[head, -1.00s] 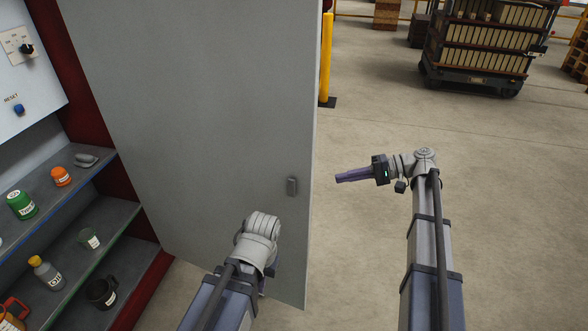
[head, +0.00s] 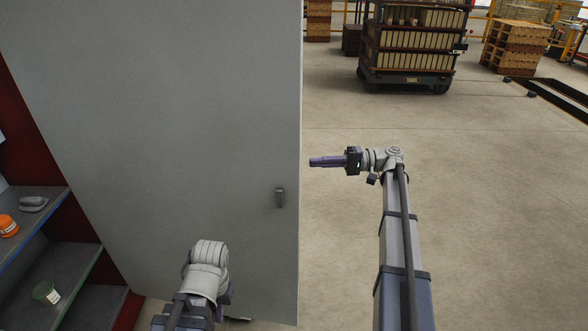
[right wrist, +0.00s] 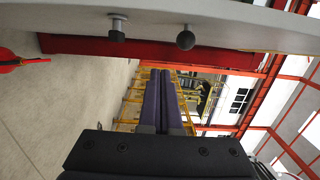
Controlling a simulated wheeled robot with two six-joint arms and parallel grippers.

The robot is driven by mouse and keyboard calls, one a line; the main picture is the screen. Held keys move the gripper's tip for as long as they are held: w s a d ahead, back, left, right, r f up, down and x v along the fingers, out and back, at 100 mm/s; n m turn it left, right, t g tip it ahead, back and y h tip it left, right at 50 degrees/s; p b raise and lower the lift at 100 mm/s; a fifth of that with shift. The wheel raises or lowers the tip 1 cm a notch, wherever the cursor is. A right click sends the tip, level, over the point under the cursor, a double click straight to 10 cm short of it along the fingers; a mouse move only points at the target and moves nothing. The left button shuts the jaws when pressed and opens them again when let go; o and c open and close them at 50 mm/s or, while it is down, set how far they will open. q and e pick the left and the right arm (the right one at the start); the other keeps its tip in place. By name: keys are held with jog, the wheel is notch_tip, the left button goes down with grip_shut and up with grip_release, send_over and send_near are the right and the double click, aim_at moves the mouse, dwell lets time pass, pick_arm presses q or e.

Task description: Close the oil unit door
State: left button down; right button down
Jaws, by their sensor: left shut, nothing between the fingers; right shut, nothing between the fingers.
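The oil unit door (head: 170,120) is a tall grey panel standing open, swung out from the red-framed cabinet. My right gripper (head: 325,162) is shut and empty, just right of the door's free edge and pointing left. Its closed purple fingers also show in the right wrist view (right wrist: 163,100), below a grey panel with two round-headed studs (right wrist: 185,40).
Cabinet shelves at left hold an orange container (head: 8,226), a grey item (head: 33,204) and a cup (head: 46,293). Open floor (head: 480,200) lies to the right. A loaded cart (head: 410,50) and stacked pallets (head: 515,45) stand far back.

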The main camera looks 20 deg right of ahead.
aim_at(284, 173)
jog(key=a, duration=1)
jog(key=shift+s+a, duration=0.2)
jog(key=shift+s, duration=0.05)
jog(key=shift+s+a, duration=0.3)
jog(key=shift+s, duration=0.3)
jog(key=shift+s, duration=0.1)
